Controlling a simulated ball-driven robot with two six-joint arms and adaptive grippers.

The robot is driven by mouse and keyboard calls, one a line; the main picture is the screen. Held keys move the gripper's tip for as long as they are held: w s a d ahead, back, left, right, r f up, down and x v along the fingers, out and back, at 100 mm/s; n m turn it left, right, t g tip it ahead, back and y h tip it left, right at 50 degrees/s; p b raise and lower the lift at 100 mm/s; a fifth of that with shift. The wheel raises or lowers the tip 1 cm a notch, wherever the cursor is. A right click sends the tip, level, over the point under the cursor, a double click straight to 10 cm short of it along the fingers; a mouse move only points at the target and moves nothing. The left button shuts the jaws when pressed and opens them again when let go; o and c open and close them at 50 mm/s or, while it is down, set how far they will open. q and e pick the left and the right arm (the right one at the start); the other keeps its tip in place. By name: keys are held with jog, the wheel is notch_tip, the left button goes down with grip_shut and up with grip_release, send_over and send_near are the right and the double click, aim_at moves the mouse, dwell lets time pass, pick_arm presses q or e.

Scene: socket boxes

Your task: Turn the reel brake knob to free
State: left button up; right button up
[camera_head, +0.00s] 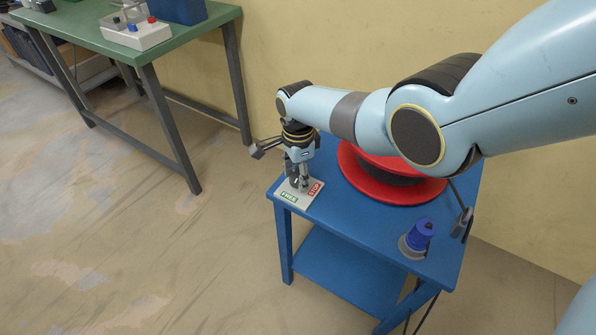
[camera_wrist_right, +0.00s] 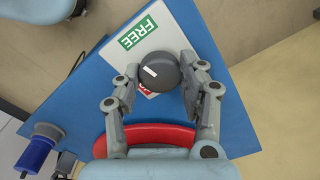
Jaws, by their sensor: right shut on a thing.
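The brake knob (camera_wrist_right: 160,72) is round and dark grey, on a white plate (camera_wrist_right: 183,24) with a green FREE label (camera_wrist_right: 138,33) and a red STOP label (camera_wrist_right: 147,91), partly hidden. The knob's white mark points left in the right wrist view, between the two labels. My right gripper (camera_wrist_right: 161,71) is shut on the knob, one finger on each side. In the head view, the right gripper (camera_head: 298,184) points down over the plate (camera_head: 287,188) at the blue table's front left corner and mostly hides the knob. My left gripper is out of view.
The red reel (camera_head: 417,190) stands on the blue table (camera_head: 365,229) behind my right arm. A blue plug or connector (camera_head: 421,235) stands near the table's right end. A green table (camera_head: 190,36) with boxes is at the upper left. Floor between the tables is clear.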

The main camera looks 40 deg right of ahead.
jog(key=shift+m, duration=1)
jog(key=o, duration=1.2)
notch_tip(320, 180, up, 12)
